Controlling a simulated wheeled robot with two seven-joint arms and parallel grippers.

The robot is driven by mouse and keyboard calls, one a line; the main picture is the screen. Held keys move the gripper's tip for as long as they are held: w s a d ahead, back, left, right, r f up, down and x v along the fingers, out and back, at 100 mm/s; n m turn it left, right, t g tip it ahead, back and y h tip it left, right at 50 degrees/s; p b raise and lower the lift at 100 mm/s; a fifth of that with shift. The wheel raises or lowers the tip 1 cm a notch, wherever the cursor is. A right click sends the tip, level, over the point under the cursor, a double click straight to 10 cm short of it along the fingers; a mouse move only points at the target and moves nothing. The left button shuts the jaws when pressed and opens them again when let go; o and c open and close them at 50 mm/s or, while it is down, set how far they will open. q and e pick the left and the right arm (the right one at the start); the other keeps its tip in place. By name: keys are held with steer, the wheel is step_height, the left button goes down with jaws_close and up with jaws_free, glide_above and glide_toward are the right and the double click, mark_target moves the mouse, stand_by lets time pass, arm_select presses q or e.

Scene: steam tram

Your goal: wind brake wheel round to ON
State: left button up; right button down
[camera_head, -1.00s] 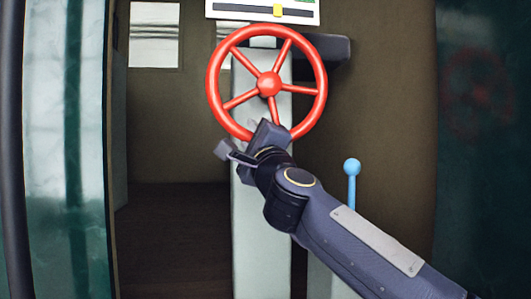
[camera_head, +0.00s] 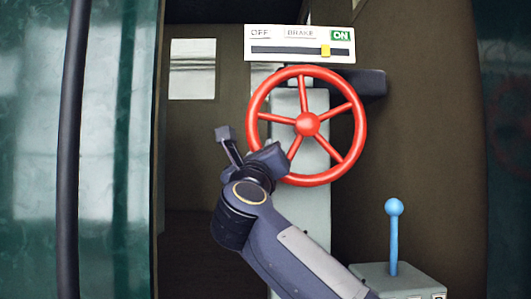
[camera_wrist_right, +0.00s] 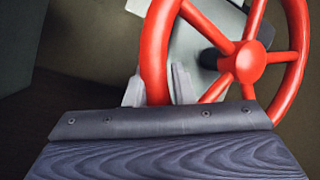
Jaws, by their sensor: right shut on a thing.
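The red brake wheel (camera_head: 357,103) stands upright on a pale grey post (camera_head: 316,215). My right gripper (camera_head: 266,158) is shut on the wheel's rim at the lower left. In the right wrist view, its two grey fingers (camera_wrist_right: 160,86) sit on either side of the red rim (camera_wrist_right: 152,45). Above the wheel, a white brake sign (camera_head: 272,56) reads OFF at left, BRAKE in the middle and ON in green at right. Its yellow marker (camera_head: 326,50) stands in the dark slot, just left of below the ON label. My left gripper is not in view.
A blue ball-topped lever (camera_head: 394,240) rises from a grey box (camera_head: 400,280) at the lower right. A dark bracket (camera_head: 372,83) is behind the wheel. A dark vertical pole (camera_head: 70,150) and green panels flank the space.

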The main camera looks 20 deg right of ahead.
steer(key=shift+r, duration=0.15)
stand_by(0.3)
steer(key=c, duration=1.2)
jaws_free()
steer(key=shift+c, duration=0.2)
steer(key=shift+a, duration=0.1)
steer(key=shift+s+a+f, duration=0.15)
steer(key=shift+s+f, duration=0.2)
steer(key=b+v, duration=0.2)
steer(key=v, duration=0.4)
steer(key=shift+s+a, duration=0.15)
steer(key=shift+s, duration=0.2)
steer(key=shift+f, duration=0.1)
